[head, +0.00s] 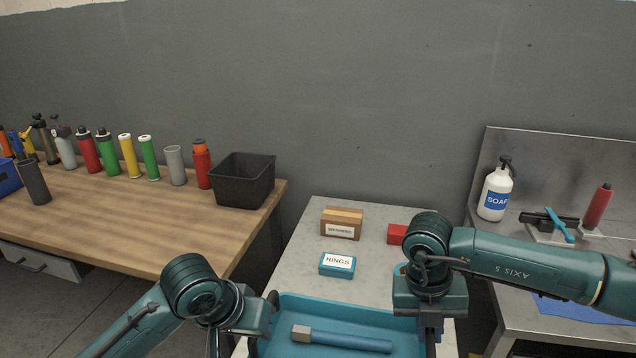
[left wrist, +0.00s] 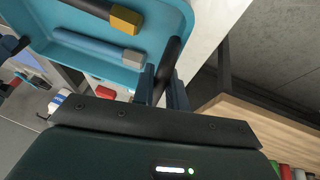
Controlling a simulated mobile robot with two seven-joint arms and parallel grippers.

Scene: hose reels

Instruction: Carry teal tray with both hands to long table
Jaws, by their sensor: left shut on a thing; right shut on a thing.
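The teal tray (head: 350,301) is at the bottom of the head view, over the grey table's near part; its front is cut off. A blue-handled tool with a grey head (head: 340,338) lies in it. The left wrist view shows the tray (left wrist: 150,22) with this tool (left wrist: 90,46) and a dark one with a brass head (left wrist: 122,18). My left gripper (head: 268,318) is shut on the tray's dark bar handle (left wrist: 174,58) at its left side. My right gripper (head: 430,325) is shut at the tray's right side; its fingertips are partly hidden. A long wooden table (head: 130,212) stands at left.
On the grey table (head: 300,235) are a wooden-topped box (head: 341,224), a blue RINGS box (head: 337,264) and a red box (head: 397,234). The wooden table holds several cylinders and a black bin (head: 243,180); its front is clear. A metal bench with soap (head: 495,195) stands right.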

